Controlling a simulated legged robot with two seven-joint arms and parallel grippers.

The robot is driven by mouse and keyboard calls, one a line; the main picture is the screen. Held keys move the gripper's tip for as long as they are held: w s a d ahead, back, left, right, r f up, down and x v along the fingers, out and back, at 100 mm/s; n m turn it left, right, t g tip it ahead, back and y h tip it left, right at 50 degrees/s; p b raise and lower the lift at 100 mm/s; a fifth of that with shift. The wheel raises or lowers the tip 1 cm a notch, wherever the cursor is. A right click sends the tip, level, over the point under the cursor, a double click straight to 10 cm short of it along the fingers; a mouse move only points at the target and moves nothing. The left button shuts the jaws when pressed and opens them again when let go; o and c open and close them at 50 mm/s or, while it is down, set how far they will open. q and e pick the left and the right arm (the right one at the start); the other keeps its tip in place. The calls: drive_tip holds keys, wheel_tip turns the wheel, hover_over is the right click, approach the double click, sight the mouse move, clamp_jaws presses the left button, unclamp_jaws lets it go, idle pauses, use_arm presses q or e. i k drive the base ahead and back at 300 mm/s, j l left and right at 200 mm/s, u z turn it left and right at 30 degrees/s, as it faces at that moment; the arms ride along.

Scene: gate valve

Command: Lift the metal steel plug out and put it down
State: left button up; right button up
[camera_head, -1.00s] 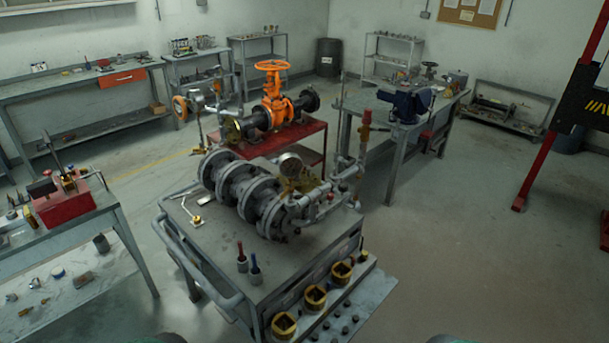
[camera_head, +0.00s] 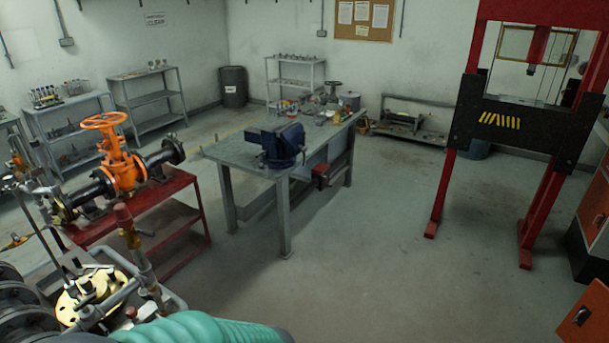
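I cannot pick out the metal steel plug with certainty in the head view. A grey pipe assembly with dark round flanges (camera_head: 18,302) stands at the lower left, cut off by the picture edge. On it are a brass-coloured round flange (camera_head: 72,302), grey pipes and an upright brass fitting with a red top (camera_head: 124,216). A ribbed teal part of my own arm crosses the bottom edge and hides part of the assembly. Neither gripper shows, so their states are hidden.
An orange-wheeled gate valve (camera_head: 122,172) sits on a red stand (camera_head: 172,200) at left. A grey workbench (camera_head: 226,152) with a blue vise (camera_head: 282,145) is mid-room. A red press frame (camera_head: 447,190) stands at right. The floor (camera_head: 390,260) between bench and press is clear.

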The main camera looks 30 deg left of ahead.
sight(86, 283)
drive_tip(key=i+u, duration=0.2)
drive_tip(key=i, duration=0.25)
drive_tip(key=i+u, duration=0.25)
drive_tip(key=i, duration=0.25)
drive_tip(key=i+u, duration=0.2)
drive_tip(key=i, duration=0.25)
drive_tip(key=i+l+u, duration=0.25)
drive_tip(key=i, duration=0.25)
drive_tip(key=i+l+u, duration=0.2)
drive_tip(key=i, duration=0.2)
drive_tip(key=i+j+u, duration=0.3)
drive_tip(key=u, duration=0.15)
drive_tip(key=i+j+u, duration=0.15)
drive_tip(key=i+u, duration=1)
drive_tip(key=u, duration=0.15)
drive_tip(key=i+l+u, duration=0.2)
drive_tip(key=i+u, duration=0.25)
drive_tip(key=i+l+u, duration=0.2)
drive_tip(key=l+u, duration=0.25)
drive_tip(key=i+u, duration=0.8)
drive_tip(key=i+l+u, duration=0.15)
drive_tip(key=i+u, duration=0.25)
